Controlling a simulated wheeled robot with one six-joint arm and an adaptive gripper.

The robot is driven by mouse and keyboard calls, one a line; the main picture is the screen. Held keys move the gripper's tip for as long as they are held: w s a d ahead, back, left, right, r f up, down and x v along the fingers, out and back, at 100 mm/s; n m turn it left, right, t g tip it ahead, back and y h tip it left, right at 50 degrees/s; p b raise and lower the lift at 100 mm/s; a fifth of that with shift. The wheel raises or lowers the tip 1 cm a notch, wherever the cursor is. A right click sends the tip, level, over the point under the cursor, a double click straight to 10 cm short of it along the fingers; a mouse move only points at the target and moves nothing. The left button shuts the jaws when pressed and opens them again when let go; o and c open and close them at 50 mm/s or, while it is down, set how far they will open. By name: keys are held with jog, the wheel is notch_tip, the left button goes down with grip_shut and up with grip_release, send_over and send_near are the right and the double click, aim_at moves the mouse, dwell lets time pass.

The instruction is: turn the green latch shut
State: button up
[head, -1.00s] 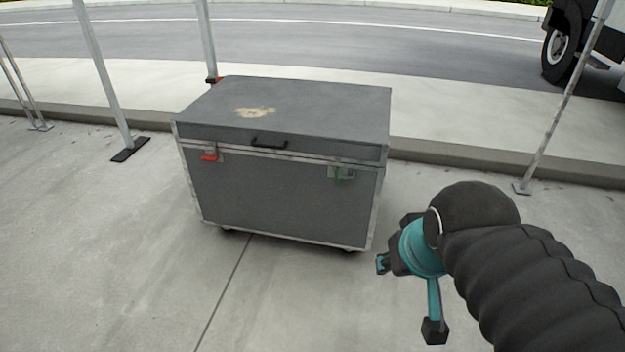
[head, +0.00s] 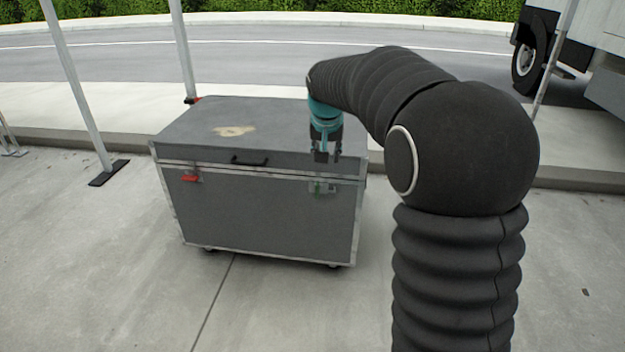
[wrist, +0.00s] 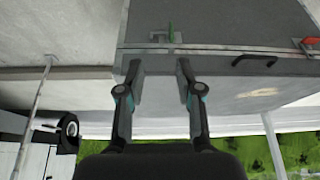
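The green latch (head: 318,188) is on the front of the grey case (head: 262,222), near its upper right corner, just under the lid seam. It also shows in the wrist view (wrist: 171,34), upside down, standing out beyond the fingertips. My gripper (head: 323,158) points down in front of the lid, just above the latch in the picture. In the wrist view its two fingers (wrist: 158,66) are apart with nothing between them. The gap between fingers and latch cannot be judged exactly, but they look apart.
A red latch (head: 190,178) is on the case's front left, and a black handle (head: 249,161) is between the latches. Metal poles (head: 75,85) stand behind and left. A truck (head: 560,50) is at the back right.

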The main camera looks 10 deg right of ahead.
send_near(317, 183)
jog(key=shift+m, duration=0.4)
jog(key=x, duration=1)
jog(key=shift+f, duration=0.2)
grip_shut()
